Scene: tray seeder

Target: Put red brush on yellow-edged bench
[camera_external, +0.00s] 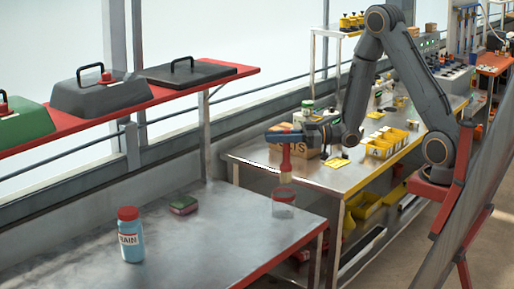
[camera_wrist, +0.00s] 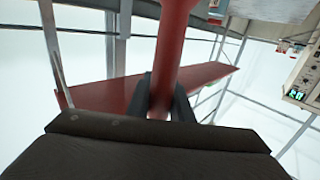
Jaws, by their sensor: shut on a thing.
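The red brush (camera_external: 286,152) hangs upright in my gripper (camera_external: 285,138), its pale bristles pointing down. My gripper is shut on the handle. In the wrist view, the red handle (camera_wrist: 172,45) stands between the two dark fingers (camera_wrist: 164,98); the bristles are out of that picture. The yellow-edged bench (camera_external: 340,187) is a metal table at the middle right. In the outside view, the brush shows in front of this bench's near left end, just above a clear cup (camera_external: 284,212). I cannot tell its exact height or whether it is over either bench.
The red-edged bench (camera_external: 190,245) in front holds a labelled blue bottle (camera_external: 130,240), a sponge-like block (camera_external: 184,205) and the cup. A cardboard box (camera_external: 310,150), a yellow card (camera_external: 339,163) and yellow bins (camera_external: 380,148) stand on the yellow-edged bench. A red shelf (camera_external: 215,82) runs along the window.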

